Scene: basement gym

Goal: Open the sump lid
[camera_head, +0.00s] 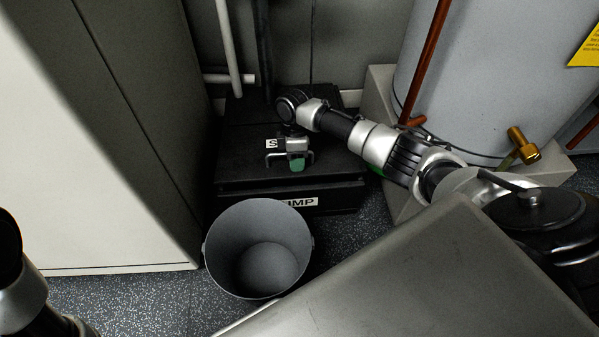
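The sump box (340,192) is black and low, with a flat black lid (238,135) lying on top. A label on its front is partly cut off by the bucket and reads "IMP". A thin metal handle (269,158) stands on the lid near a small white "S" label. My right arm reaches in from the right, and its gripper (297,162), with a green part at the tip, is at the handle and covers part of it. Whether its fingers are closed around the handle is not clear. My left arm shows only at the bottom left edge; its gripper is out of view.
A grey empty bucket (216,240) stands on the floor right in front of the sump. A tall cabinet (120,120) is at the left. A grey tank (480,70) with copper pipes is at the right. A grey flat surface (420,285) fills the lower right.

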